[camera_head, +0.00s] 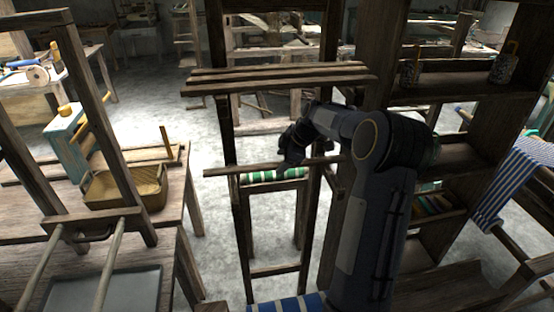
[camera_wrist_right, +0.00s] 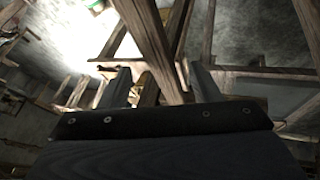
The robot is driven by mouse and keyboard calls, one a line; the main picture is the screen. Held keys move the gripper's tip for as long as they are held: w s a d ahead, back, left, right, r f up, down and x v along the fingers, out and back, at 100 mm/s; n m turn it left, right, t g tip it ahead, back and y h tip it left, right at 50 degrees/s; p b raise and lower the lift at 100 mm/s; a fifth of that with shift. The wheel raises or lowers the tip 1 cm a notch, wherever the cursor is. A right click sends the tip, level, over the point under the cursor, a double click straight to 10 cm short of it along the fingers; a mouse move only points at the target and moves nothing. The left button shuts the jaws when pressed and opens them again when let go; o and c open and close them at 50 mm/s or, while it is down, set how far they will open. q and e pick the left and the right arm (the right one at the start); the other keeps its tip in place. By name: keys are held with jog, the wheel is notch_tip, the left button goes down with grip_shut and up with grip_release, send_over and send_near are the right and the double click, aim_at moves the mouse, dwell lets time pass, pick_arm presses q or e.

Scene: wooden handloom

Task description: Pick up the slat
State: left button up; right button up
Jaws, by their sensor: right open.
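A thin wooden slat (camera_head: 228,171) lies roughly level across the narrow wooden frame in the head view, just above a green-and-white striped roll (camera_head: 270,175). My right gripper (camera_head: 290,155) is at the middle of this slat, pointing down, and covers part of it. In the right wrist view its two fingers (camera_wrist_right: 160,82) stand apart with a gap between them. Wooden bars show in and beyond that gap; I cannot tell whether one of them is the slat or whether the fingers touch it. My left gripper is out of view.
Several long wooden bars (camera_head: 270,75) span the tall frame above my right gripper. A shelf unit (camera_head: 455,85) with jars stands at right. A table at left holds a yellowish basket (camera_head: 127,187). Grey floor (camera_head: 215,215) is open between table and frame.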

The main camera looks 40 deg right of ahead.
jog(key=shift+w+f, duration=0.25)
jog(key=shift+f, duration=0.25)
jog(key=c, duration=1.1)
jog(key=shift+a, duration=0.1)
